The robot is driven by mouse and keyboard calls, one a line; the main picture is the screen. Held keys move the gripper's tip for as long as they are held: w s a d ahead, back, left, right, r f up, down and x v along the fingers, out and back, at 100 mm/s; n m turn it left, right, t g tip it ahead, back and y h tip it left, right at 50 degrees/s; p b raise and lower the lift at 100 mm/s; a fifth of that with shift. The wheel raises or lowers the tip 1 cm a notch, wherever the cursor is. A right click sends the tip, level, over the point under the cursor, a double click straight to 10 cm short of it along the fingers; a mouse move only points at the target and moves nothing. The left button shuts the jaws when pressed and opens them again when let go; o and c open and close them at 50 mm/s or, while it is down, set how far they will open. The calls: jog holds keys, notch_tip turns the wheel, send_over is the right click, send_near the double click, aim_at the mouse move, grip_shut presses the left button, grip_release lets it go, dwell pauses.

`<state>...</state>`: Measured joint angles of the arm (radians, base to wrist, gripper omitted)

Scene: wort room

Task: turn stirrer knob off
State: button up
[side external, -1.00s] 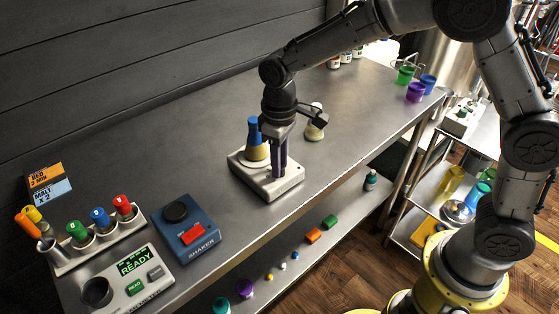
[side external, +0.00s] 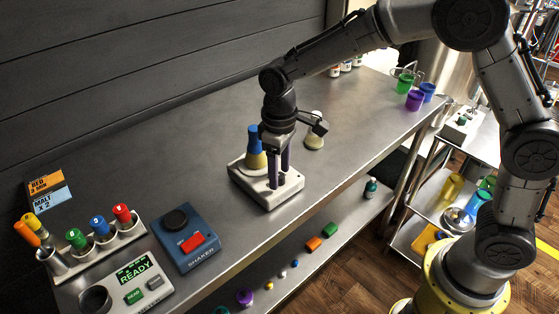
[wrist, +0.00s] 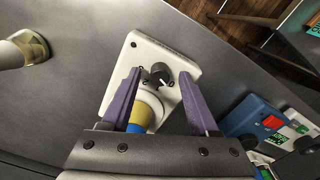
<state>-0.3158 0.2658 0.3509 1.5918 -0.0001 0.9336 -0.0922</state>
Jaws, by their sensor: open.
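The stirrer (side external: 285,192) is a white box on the steel bench, with a blue-topped flask (side external: 256,150) holding yellowish contents standing on it. In the wrist view its black knob (wrist: 159,72) with a pale pointer line sits on the white top (wrist: 150,48), near the flask (wrist: 146,108). My gripper (side external: 277,186) points down over the front part of the stirrer. In the wrist view the purple fingers of my gripper (wrist: 158,80) are apart, one on each side of the knob, with gaps showing. The side view hides the knob behind the fingers.
A second flask (side external: 314,131) stands behind the stirrer. The blue shaker (side external: 187,238), a rack of coloured-cap tubes (side external: 98,245) and a READY device (side external: 135,275) stand at the front left. Purple and green cups (side external: 414,99) stand at the far right end. Bench between is clear.

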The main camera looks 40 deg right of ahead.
aim_at(280, 175)
notch_tip(280, 175, up, 14)
dwell(0.5)
jog(key=shift+f, duration=0.1)
jog(key=s+d+r+m+t, duration=0.2)
jog(key=s+d+r+t, duration=0.1)
jog(key=s+d+r, duration=0.7)
jog(key=s+d+f+m+t, duration=0.2)
jog(key=s+d+f, duration=0.1)
jog(key=s+f, duration=0.8)
jog(key=s, duration=0.3)
jog(key=shift+s+d+m+t, duration=0.15)
jog(key=shift+s+m+t, duration=0.05)
jog(key=shift+m+t, duration=0.1)
